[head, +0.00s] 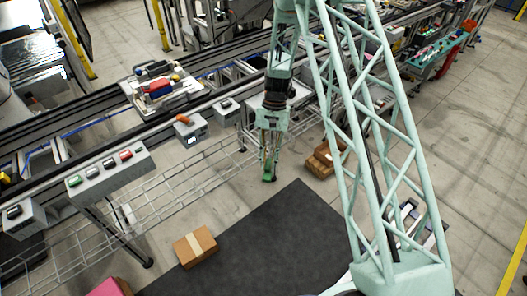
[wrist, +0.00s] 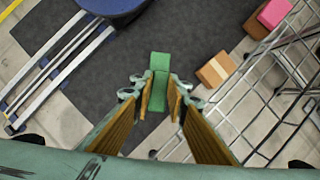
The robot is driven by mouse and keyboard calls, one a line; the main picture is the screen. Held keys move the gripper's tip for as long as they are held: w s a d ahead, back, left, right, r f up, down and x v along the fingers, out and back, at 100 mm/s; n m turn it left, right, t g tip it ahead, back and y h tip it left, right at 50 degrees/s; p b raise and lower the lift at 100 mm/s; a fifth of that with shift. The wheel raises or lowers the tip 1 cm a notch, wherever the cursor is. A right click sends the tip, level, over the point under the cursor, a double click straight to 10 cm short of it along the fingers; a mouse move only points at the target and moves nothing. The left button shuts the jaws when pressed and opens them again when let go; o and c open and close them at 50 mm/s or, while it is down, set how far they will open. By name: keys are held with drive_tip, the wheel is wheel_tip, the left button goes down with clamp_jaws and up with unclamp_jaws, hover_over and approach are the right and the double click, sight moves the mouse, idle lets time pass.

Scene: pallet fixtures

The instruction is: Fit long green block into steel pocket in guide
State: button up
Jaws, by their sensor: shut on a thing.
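The long green block (wrist: 160,62) is held between the fingers of my gripper (wrist: 161,94) in the wrist view. Its far end sticks out beyond the fingertips, over dark floor matting. In the head view my gripper (head: 269,158) points down and the block (head: 268,178) shows as a small green piece at its tip, in the air on the near side of the conveyor. A light pallet fixture (head: 135,99) carrying coloured parts sits on the conveyor to the left. I cannot make out the steel pocket or the guide for certain in either view.
A wire mesh guard (head: 180,190) runs along the conveyor's near side. A button box (head: 110,170) stands at the left. The mat's middle is clear.

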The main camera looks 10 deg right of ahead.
drive_tip(key=d+f+n, duration=0.1)
drive_tip(key=s+d+f+n+h, duration=0.1)
drive_tip(key=n, duration=0.1)
drive_tip(key=d+f+n+h, duration=0.1)
drive_tip(key=f+n, duration=0.1)
drive_tip(key=shift+s, duration=0.3)
drive_tip(key=shift+a, duration=0.15)
